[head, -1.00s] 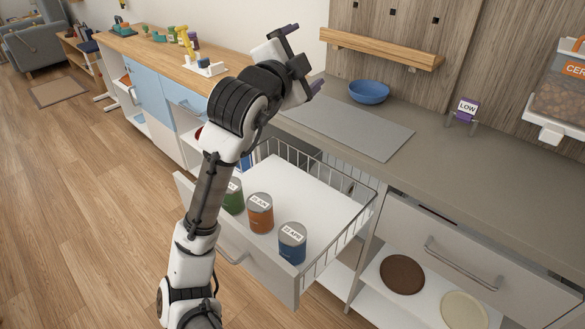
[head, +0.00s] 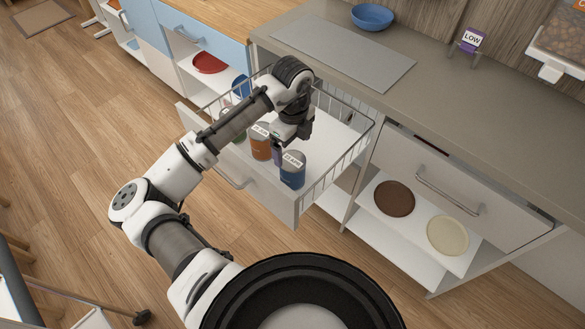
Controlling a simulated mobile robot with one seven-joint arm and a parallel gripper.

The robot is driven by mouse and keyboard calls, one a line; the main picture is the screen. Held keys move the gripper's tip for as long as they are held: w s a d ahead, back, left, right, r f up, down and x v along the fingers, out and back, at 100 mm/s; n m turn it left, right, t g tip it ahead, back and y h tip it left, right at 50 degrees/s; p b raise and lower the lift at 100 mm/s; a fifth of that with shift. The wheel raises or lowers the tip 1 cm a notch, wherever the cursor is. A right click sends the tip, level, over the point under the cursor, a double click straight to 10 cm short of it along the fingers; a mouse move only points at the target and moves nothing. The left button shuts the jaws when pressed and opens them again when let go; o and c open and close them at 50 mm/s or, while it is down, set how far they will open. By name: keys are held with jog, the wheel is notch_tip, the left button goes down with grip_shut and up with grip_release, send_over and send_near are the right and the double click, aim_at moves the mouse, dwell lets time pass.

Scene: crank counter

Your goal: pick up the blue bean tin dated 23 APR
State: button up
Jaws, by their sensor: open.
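The blue tin (head: 292,178) stands upright in the open drawer, near its front right corner. It has a white date label at the top, which looks like APR but is too small to read surely. An orange tin (head: 260,146) with a white label stands left of it, and a green tin (head: 236,134) farther left is partly hidden by my arm. My gripper (head: 287,154) points down into the drawer, at the blue tin's top and close behind it. It is open and empty. I cannot tell whether a finger touches the tin.
The drawer (head: 346,152) has wire sides and a white floor, bare at the back right. The grey counter (head: 440,102) behind holds a grey mat (head: 345,52), a blue bowl (head: 372,17) and a LOW sign (head: 471,40). Brown (head: 394,198) and cream (head: 447,235) discs lie on a lower shelf.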

aim_at(292, 160)
jog(key=shift+s+f+p, duration=0.1)
jog(key=shift+f+p, duration=0.9)
jog(key=shift+f, duration=2.6)
jog(key=c, duration=1.3)
jog(key=shift+c, duration=0.4)
jog(key=shift+r, duration=0.15)
